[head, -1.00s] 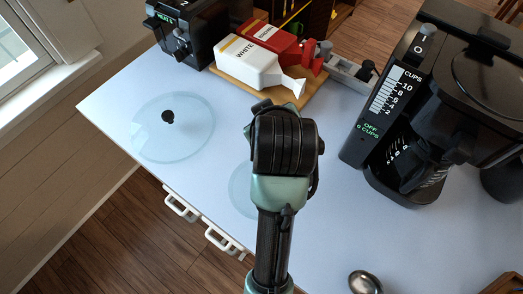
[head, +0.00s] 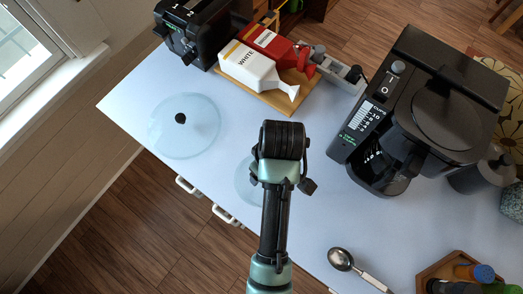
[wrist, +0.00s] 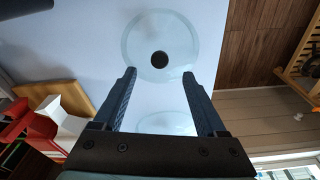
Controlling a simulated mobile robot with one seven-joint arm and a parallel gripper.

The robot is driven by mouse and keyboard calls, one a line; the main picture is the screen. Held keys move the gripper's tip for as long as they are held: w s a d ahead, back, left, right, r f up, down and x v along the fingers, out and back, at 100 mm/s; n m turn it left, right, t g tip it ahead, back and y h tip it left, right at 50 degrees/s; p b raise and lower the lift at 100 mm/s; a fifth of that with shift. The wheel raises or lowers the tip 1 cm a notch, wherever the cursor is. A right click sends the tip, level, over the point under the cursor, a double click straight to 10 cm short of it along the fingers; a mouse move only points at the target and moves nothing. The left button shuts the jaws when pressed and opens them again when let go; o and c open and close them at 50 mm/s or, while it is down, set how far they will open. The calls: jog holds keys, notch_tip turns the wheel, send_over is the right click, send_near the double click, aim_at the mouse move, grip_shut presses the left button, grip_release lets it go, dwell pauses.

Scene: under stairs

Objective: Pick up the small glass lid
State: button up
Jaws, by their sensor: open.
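The small glass lid is a clear pale disc on the white counter. In the head view its left edge (head: 243,184) shows beside my arm, which hides the rest. In the wrist view the small lid (wrist: 186,35) lies beyond my fingertips, with its dark round knob in line with the gap between them. My gripper (wrist: 160,74) is open and empty, pointing down over the counter. Its fingertips are hidden in the head view. A larger glass lid (head: 205,132) with a black knob lies farther left; its edge (wrist: 167,124) shows between my fingers in the wrist view.
A wooden board (head: 297,86) holds a white bottle (head: 248,64) and a red bottle (head: 270,43). A coffee maker (head: 425,110) stands right of my arm. A metal scoop (head: 342,259) lies at the front. The counter around the lids is clear.

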jog(key=shift+w+a+f+p, duration=0.15)
jog(key=shift+f+p, duration=0.1)
jog(key=shift+f, duration=0.95)
jog(key=shift+w+a+f+p, duration=0.2)
jog(key=shift+f+p, duration=0.1)
jog(key=shift+f, duration=0.9)
jog(key=shift+w+a+f+p, duration=0.15)
jog(key=shift+f+p, duration=0.1)
jog(key=shift+f, duration=0.95)
grip_shut()
